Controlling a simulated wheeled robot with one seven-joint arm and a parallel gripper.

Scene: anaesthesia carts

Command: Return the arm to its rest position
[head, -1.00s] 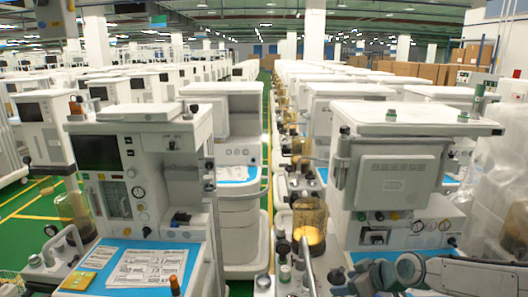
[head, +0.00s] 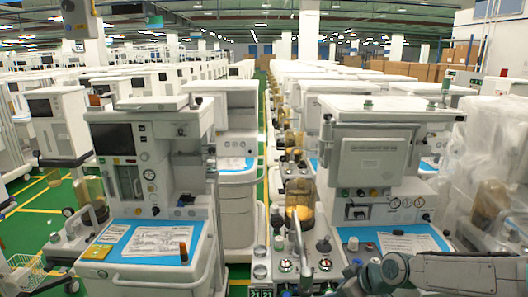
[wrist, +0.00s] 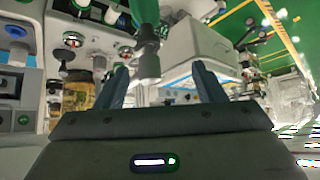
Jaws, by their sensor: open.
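My arm shows at the bottom right of the head view, a grey and dark link with a blue-grey joint, in front of the right-hand cart. My gripper (wrist: 160,88) shows in the wrist view with its two blue-grey fingers apart and nothing between them. A grey nozzle-like part with a green section (wrist: 147,45) hangs in front of the fingers; I cannot tell its exact distance. The left anaesthesia cart (head: 145,150) and the right anaesthesia cart (head: 370,160) stand upright in the head view.
The left cart's blue work surface (head: 113,233) bears papers and a small orange-capped bottle (head: 183,252). A glass canister (head: 300,195) stands at the right cart's left side. Plastic-wrapped equipment (head: 480,160) is at the right. Green floor (head: 40,225) is open at the left.

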